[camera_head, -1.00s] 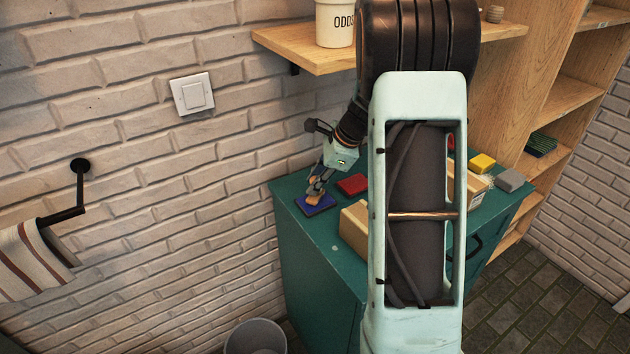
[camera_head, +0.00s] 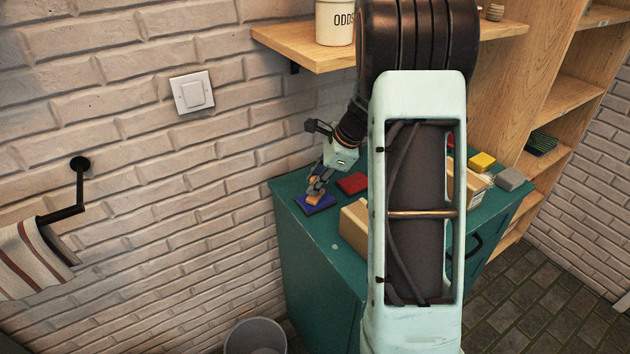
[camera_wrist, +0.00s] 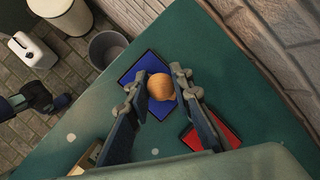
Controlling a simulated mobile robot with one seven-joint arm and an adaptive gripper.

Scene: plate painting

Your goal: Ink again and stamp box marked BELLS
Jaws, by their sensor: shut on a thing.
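My gripper (camera_head: 315,191) is shut on a wooden stamp (camera_head: 313,200) with a rounded orange-brown top. The stamp also shows between my fingers in the wrist view (camera_wrist: 160,87). It is over the blue ink pad (camera_head: 325,203) at the left end of the green cabinet top; it looks to be on the pad, but its underside is hidden. A cardboard box (camera_head: 354,228) stands near the front edge, partly behind my arm. Another box (camera_head: 476,184) shows right of my arm. I cannot read the name BELLS on either.
A red ink pad (camera_head: 352,184) lies right of the blue one. A yellow block (camera_head: 482,162) and a grey block (camera_head: 509,179) are at the right of the cabinet (camera_head: 312,272). A bin (camera_head: 256,338) stands on the floor. The brick wall is close behind the gripper.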

